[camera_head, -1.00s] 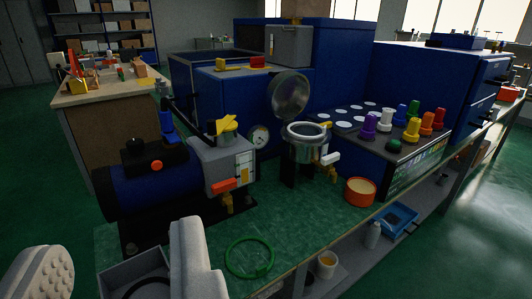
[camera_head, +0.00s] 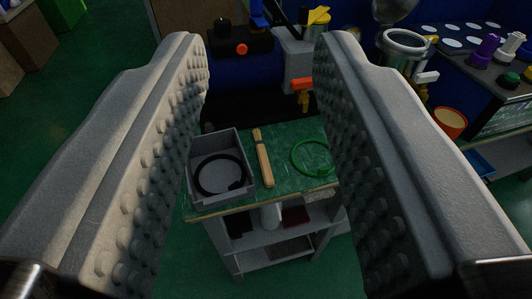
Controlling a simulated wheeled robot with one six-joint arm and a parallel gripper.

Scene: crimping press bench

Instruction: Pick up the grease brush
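The grease brush (camera_head: 263,160) looks like a slim tan wooden stick with a darker far end. It lies on the green bench top between a grey tray and a green ring, pointing roughly away from me. My gripper (camera_head: 265,65) is open and empty, its two grey studded fingers wide apart on either side of the picture. The brush shows in the gap between the fingers, beyond and below them, apart from both.
The grey tray (camera_head: 217,199) with a black ring (camera_head: 220,174) is left of the brush. The green ring (camera_head: 313,157) lies right. A blue machine with an orange-red lever (camera_head: 302,84) stands behind. The bench's front edge is close to the brush.

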